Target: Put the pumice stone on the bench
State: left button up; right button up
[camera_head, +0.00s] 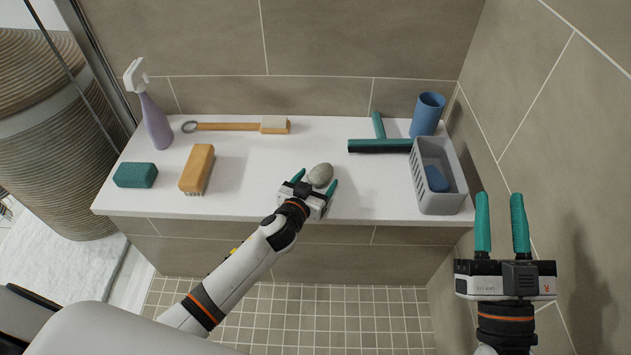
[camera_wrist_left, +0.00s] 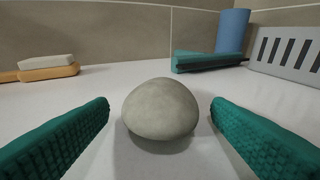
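The pumice stone (camera_head: 320,175) is a rounded grey stone on the white bench (camera_head: 270,190), near its front edge. In the left wrist view the stone (camera_wrist_left: 161,109) sits between the two green fingers, with a gap on each side. My left gripper (camera_head: 317,180) is open around the stone, low over the bench, and does not visibly touch it. My right gripper (camera_head: 502,222) is open and empty, to the right of the bench with its fingers apart.
A grey basket (camera_head: 438,200) holding a blue item (camera_head: 436,179), a blue cup (camera_head: 427,114) and a green squeegee (camera_head: 380,146) are on the right. A long-handled brush (camera_head: 230,126), wooden brush (camera_head: 197,168), green sponge (camera_head: 135,175) and spray bottle (camera_head: 153,115) are on the left.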

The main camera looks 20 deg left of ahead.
pick_arm(q)
jog(key=shift+r, duration=0.1)
jog(key=shift+r, duration=0.15)
jog(key=p+v, duration=0.3)
jog(key=v, duration=0.9)
jog(key=s+d+r+h, duration=0.1)
jog(key=s+r, duration=0.2)
jog(key=r, duration=0.4)
jog(key=s+d+r+m, duration=0.1)
jog(key=s+d+r, duration=0.1)
jog(key=s+r, duration=0.2)
notch_tip(320, 180, up, 3)
jog(key=shift+s+d+f+g+h, duration=0.1)
jog(key=shift+s+d+g+h, duration=0.15)
jog(key=shift+g+h, duration=0.15)
pick_arm(e)
notch_tip(320, 180, down, 11)
jog(key=d+g+h, duration=0.1)
jog(key=g+h, duration=0.1)
jog(key=g, duration=0.5)
jog(key=shift+w+d+r+g+h, duration=0.2)
jog(key=shift+d+g+h, duration=0.1)
jog(key=shift+g+h, duration=0.1)
pick_arm(q)
jog(key=shift+w+f, duration=0.1)
pick_arm(e)
jog(key=shift+f, duration=0.1)
